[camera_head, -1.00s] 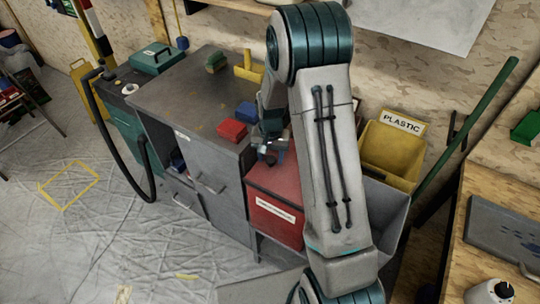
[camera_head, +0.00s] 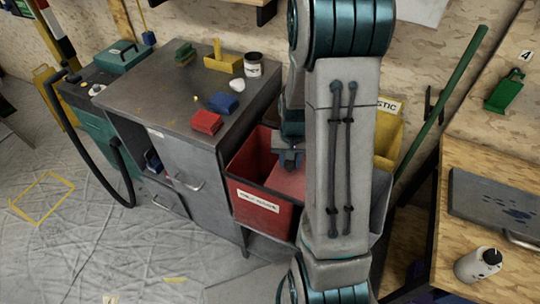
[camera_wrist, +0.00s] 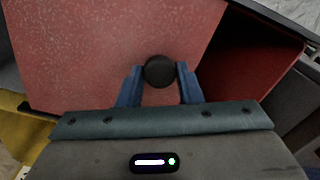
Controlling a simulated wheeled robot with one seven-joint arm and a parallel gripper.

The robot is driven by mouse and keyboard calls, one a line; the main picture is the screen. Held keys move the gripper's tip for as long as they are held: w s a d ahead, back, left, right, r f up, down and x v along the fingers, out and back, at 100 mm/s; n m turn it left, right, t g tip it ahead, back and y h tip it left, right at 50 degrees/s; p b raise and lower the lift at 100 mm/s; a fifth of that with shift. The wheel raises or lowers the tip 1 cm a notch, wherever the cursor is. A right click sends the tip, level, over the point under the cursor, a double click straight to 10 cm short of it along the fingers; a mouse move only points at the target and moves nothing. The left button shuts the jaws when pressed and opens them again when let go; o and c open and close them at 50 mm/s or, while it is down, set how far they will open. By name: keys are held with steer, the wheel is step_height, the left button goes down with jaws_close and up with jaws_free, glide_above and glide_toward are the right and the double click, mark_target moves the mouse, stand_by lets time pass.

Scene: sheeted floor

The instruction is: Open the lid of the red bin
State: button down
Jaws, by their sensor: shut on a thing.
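The red bin (camera_head: 244,198) stands beside the grey cabinet, with a white label on its front. Its dark inside shows on the left in the head view and on the right in the wrist view (camera_wrist: 262,62). The red lid (camera_wrist: 90,45) fills much of the wrist view, and part of it (camera_head: 289,181) shows tilted below my gripper in the head view. A round black knob (camera_wrist: 159,71) on the lid sits between the blue fingers of my gripper (camera_wrist: 160,83), which is shut on it. My arm hides the bin's right side.
The grey cabinet (camera_head: 190,150) carries a red box (camera_head: 206,122), a blue box (camera_head: 223,102) and a white-labelled jar (camera_head: 253,64). A yellow plastic bin (camera_head: 388,135) is partly behind my arm. A wooden bench (camera_head: 475,215) stands right, and the left floor is mostly clear.

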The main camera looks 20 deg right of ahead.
steer(key=shift+s+d, duration=1.05)
steer(key=c, duration=1)
jaws_free()
step_height(320, 180, up, 14)
steer(key=shift+f, duration=0.1)
steer(key=s+a+r+n+t, duration=0.1)
steer(key=s+a, duration=0.2)
steer(key=a, duration=0.1)
steer(key=s+a+r+n+t, duration=0.1)
steer(key=s+a+r+n, duration=0.1)
steer(key=s+a, duration=0.2)
steer(key=s+a+r+n+t, duration=0.1)
steer(key=s+a+r, duration=0.1)
steer(key=s+a, duration=0.2)
steer(key=shift+s+r+n, duration=0.2)
steer(key=shift+n, duration=0.1)
